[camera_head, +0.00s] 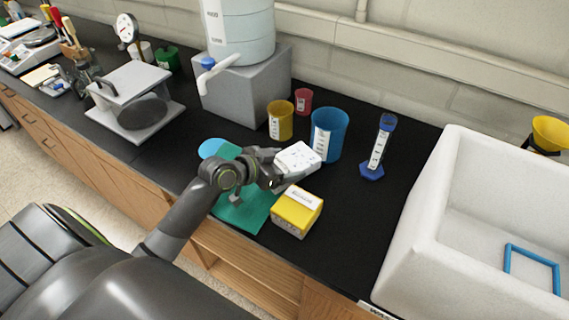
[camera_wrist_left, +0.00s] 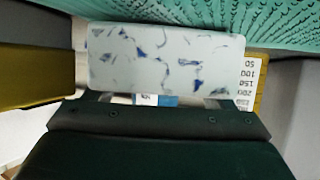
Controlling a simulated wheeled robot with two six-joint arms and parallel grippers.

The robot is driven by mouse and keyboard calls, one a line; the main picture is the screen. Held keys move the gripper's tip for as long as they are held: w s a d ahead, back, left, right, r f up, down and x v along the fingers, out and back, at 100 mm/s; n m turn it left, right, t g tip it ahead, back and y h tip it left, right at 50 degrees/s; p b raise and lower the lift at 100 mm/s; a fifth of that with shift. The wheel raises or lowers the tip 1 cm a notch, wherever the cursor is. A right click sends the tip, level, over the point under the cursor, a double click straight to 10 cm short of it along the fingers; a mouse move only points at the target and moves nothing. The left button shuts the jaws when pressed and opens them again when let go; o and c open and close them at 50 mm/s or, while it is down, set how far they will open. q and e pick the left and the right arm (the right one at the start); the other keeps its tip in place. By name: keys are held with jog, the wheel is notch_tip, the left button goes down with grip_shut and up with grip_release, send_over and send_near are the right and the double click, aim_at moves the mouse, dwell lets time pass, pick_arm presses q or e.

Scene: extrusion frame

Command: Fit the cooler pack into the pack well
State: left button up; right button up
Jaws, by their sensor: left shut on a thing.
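My left gripper (camera_head: 277,168) is shut on the cooler pack (camera_head: 298,158), a pale block, and holds it above the black counter near the yellow box. In the left wrist view the pack (camera_wrist_left: 165,58) shows as a white slab with blue flecks, in front of the dark gripper body. The pack well appears to be the blue rectangular frame (camera_head: 507,257) on the floor of the large white bin at the right. The pack is well to the left of the bin, outside it. My right gripper is not in view.
The white bin's near wall (camera_head: 405,245) stands high. A yellow box (camera_head: 297,212) sits near the counter's front edge, beside a teal mat (camera_head: 245,212). A blue beaker (camera_head: 329,135), yellow beaker (camera_head: 280,120) and blue-based cylinder (camera_head: 382,147) stand behind. Black counter before the bin is clear.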

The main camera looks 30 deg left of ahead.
pick_arm(q)
jog(key=shift+f, duration=0.3)
